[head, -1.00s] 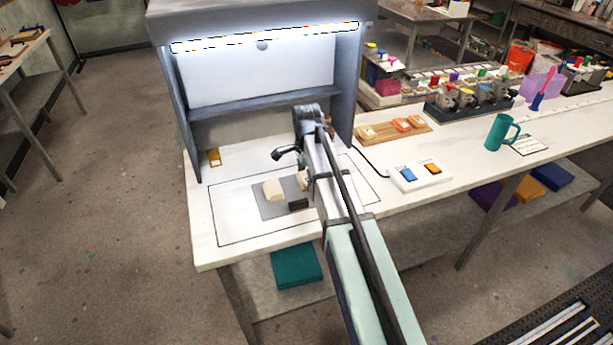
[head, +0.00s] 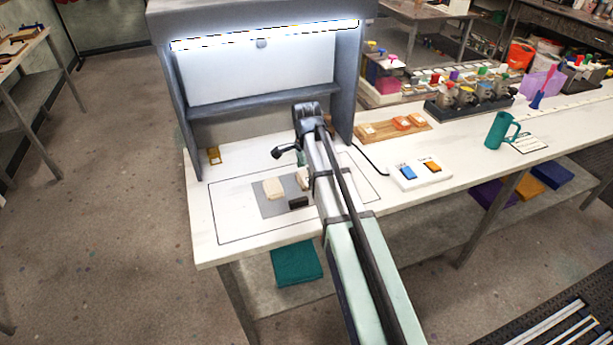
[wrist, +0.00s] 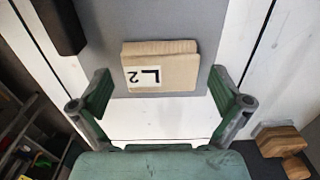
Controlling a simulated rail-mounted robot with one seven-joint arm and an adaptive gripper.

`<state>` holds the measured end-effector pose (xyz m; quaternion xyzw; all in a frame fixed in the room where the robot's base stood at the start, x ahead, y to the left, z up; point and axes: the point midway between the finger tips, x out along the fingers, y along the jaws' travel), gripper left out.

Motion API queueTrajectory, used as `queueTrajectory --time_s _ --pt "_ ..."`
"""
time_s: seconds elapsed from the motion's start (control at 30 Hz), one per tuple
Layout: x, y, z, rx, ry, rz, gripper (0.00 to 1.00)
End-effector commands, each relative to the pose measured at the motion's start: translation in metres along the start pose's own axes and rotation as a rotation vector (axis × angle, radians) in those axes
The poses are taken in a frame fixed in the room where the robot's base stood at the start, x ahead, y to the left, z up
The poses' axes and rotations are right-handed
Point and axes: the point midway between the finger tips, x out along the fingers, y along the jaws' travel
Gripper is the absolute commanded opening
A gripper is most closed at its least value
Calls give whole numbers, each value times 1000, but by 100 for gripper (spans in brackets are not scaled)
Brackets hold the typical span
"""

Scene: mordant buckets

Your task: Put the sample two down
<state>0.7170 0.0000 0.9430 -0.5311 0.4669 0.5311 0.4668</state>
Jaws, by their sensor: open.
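The sample two, a cream block with a white label reading "L2" upside down, lies on the grey mat (wrist: 215,20) in the wrist view (wrist: 178,62). My gripper (wrist: 160,88) is open, with one green finger on each side of the block and a visible gap to both. In the head view a cream block partly hidden by my arm (head: 301,176) appears to be this one, at the right part of the mat (head: 268,208). My arm hides most of the gripper there.
Another cream block (head: 273,188) lies on the mat's left part. A black block (head: 298,202) sits near its front edge and shows top left in the wrist view (wrist: 60,22). A hood (head: 180,110) stands behind. A wooden object (wrist: 280,140) is at the wrist view's lower right.

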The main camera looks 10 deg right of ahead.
Motion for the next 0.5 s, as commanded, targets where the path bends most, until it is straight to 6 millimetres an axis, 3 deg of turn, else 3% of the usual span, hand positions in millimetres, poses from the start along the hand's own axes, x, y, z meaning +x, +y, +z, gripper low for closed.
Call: queueTrajectory --time_s 0.17,0.5 --pt "-20 -1 0 0 0 -3 100" --pt "-80 -2 0 0 0 -3 100"
